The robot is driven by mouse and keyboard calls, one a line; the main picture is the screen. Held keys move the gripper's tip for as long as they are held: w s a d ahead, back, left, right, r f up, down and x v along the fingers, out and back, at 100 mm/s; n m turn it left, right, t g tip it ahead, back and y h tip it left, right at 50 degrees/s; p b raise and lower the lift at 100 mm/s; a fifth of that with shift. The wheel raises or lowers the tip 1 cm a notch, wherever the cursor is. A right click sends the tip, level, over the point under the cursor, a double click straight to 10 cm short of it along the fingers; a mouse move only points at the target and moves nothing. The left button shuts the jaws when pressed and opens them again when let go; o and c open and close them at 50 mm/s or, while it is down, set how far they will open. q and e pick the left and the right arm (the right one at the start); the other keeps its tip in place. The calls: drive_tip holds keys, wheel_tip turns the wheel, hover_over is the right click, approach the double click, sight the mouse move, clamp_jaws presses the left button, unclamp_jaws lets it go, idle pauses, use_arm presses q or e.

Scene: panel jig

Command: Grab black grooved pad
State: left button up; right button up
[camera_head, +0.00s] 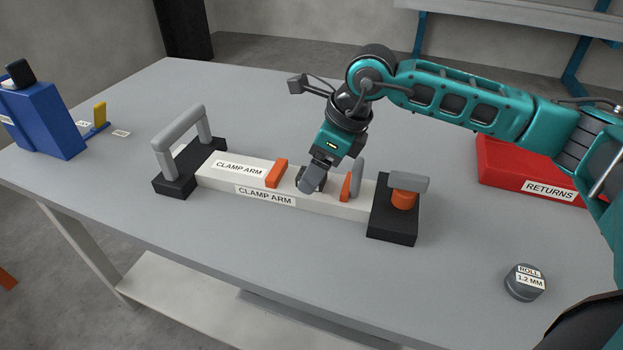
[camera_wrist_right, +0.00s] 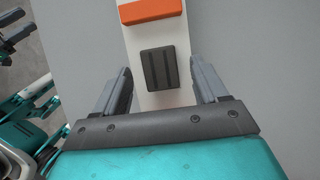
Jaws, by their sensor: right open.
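The black grooved pad (camera_wrist_right: 158,69) lies on the white clamp arm (camera_wrist_right: 150,31) in the right wrist view, between my right gripper's fingers. A gap shows between the pad and each finger. In the head view the pad is mostly hidden behind my right gripper (camera_head: 312,184), which points down over the clamp arm (camera_head: 226,194) between two orange blocks. My right gripper (camera_wrist_right: 164,88) is open and empty, its fingers on both sides of the arm. My left gripper is not in the head view.
A grey-handled black block (camera_head: 175,184) and a black block with an orange knob (camera_head: 392,222) stand at the clamp arm's ends. A red returns bin (camera_head: 497,174) is at right, a roll (camera_head: 525,283) at front right, a blue container (camera_head: 42,118) at left.

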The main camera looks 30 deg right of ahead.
drive_tip(key=shift+w+a+f, duration=0.1)
drive_tip(key=shift+w+f, duration=0.1)
drive_tip(key=shift+f, duration=0.3)
drive_tip(key=shift+c, duration=0.4)
drive_tip(key=shift+r, duration=0.1)
drive_tip(key=c, duration=1.1)
